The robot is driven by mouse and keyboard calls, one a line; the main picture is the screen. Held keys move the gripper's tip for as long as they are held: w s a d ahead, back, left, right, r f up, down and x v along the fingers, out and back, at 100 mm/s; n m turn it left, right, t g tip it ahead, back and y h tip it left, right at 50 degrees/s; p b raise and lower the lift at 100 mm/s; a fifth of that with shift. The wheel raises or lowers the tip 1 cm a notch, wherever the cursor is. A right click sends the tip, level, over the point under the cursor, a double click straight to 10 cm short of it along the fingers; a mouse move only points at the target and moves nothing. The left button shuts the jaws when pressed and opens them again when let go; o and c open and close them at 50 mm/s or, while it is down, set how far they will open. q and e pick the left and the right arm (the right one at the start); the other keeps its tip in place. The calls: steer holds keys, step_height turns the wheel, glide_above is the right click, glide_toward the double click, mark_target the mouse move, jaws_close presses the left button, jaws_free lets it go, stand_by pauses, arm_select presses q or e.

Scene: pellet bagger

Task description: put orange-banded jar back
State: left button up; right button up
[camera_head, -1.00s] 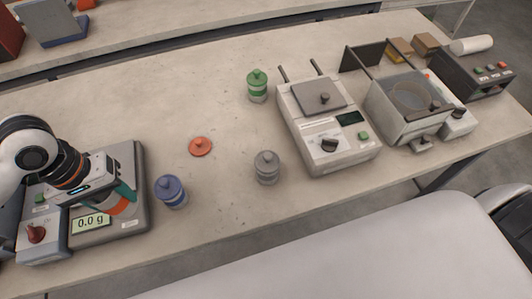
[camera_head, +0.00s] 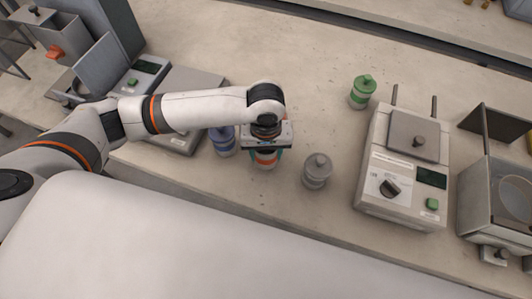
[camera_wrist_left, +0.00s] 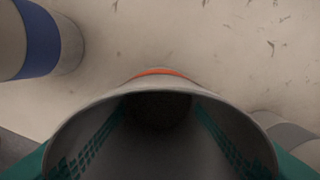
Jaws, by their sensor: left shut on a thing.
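The orange-banded jar (camera_head: 265,162) is a pale jar with an orange band, between a blue-banded jar (camera_head: 222,142) and a grey jar (camera_head: 317,170). My left gripper (camera_head: 266,152) is shut on it from above. In the left wrist view the open mouth and dark inside of the orange-banded jar (camera_wrist_left: 160,110) show between teal finger pads, with a strip of orange beyond the rim. It looks upright at or just above the bench; I cannot tell if it touches. The orange lid is not visible now. My right gripper is not in view.
A green-banded jar (camera_head: 362,92) stands behind to the right. A lidded machine with a dial (camera_head: 403,165) stands further right. A scale (camera_head: 185,100) is at the left behind my arm. The bench's front edge is close to the jars; bare bench lies behind.

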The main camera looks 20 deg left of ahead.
arm_select(q)
steer(key=shift+f, duration=0.9)
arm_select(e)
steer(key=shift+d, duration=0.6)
arm_select(q)
steer(key=shift+f, duration=0.1)
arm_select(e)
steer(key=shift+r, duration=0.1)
arm_select(q)
steer(key=o, duration=1.3)
steer(key=shift+c, duration=0.2)
step_height(320, 180, up, 12)
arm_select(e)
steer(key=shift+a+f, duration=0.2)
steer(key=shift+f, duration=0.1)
arm_select(q)
steer(key=shift+s, duration=0.1)
